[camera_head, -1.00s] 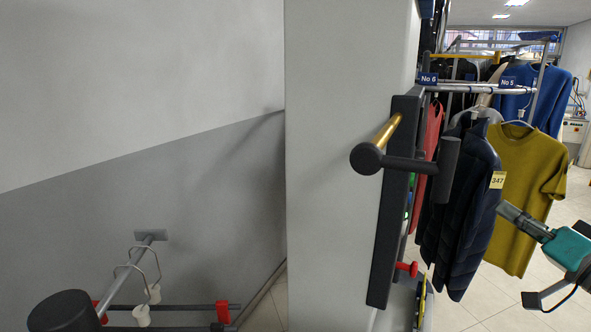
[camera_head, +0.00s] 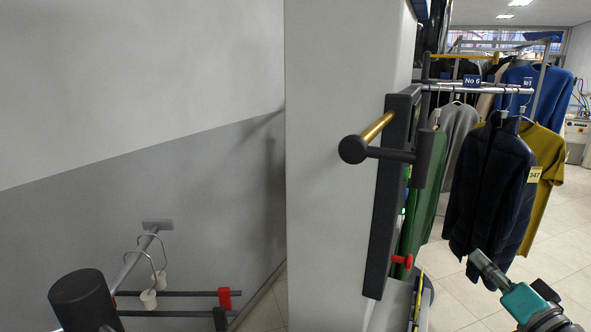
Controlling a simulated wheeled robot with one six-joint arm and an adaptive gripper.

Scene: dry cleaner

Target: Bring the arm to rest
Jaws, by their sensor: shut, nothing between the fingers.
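My gripper (camera_head: 478,261) is at the lower right, at the end of a teal and black arm part that enters from the bottom edge. Its grey fingers are shut with nothing between them and point up and left. In the picture the tip overlaps the lower hem of a dark navy padded jacket (camera_head: 490,185) with a yellow 347 tag. I cannot tell whether they touch. The rest of my arm is outside the view.
Hanging clothes crowd the rail (camera_head: 440,87) at right, including a green garment (camera_head: 422,205) and a mustard shirt (camera_head: 548,178). A dark frame with a gold bar (camera_head: 377,127) juts from the pale pillar (camera_head: 335,160). Hooked rods (camera_head: 133,262) stand at lower left. Floor shows at right.

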